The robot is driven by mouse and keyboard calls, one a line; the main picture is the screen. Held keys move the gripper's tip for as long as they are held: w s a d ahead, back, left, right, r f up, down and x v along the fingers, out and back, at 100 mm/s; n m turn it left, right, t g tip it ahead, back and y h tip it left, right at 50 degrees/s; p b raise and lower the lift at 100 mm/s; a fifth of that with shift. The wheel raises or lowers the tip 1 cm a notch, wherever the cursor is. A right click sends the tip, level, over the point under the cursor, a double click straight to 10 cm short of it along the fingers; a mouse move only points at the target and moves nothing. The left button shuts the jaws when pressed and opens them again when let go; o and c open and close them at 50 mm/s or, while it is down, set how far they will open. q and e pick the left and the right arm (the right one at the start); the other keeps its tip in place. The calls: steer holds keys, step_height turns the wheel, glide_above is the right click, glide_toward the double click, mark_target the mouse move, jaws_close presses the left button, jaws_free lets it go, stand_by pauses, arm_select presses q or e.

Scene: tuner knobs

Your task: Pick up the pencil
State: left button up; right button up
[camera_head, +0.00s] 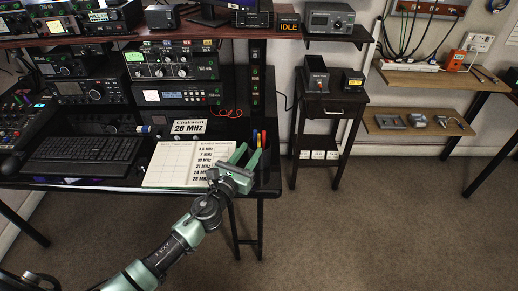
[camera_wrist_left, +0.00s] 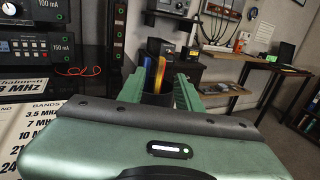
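A dark cup (camera_wrist_left: 157,98) holds upright writing tools at the right end of the desk. In the left wrist view a yellow-orange one, likely the pencil (camera_wrist_left: 160,72), stands beside a blue one (camera_wrist_left: 147,78). In the head view their colored tops (camera_head: 259,138) show just beyond my left gripper (camera_head: 246,156), whose fingers hide much of the cup. My left gripper is open; in the left wrist view its green fingers (camera_wrist_left: 160,92) lie to either side of the cup, with nothing visibly gripped. I cannot tell whether they touch it. My right gripper is not in view.
An open notebook (camera_head: 170,165) and a keyboard (camera_head: 83,160) lie on the desk to the left. A "28 MHz" card (camera_head: 188,127) stands behind the notebook. Radio units (camera_head: 172,60) stand behind. A small drawer stand (camera_head: 330,110) is right of the desk, with open floor before it.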

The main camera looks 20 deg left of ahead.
mark_target(258, 140)
arm_select(q)
steer(key=w, duration=0.5)
steer(key=shift+w+d+f, duration=0.15)
steer(key=shift+w+d, duration=0.15)
steer(key=shift+d, duration=0.1)
steer(key=shift+c, duration=0.3)
jaws_close()
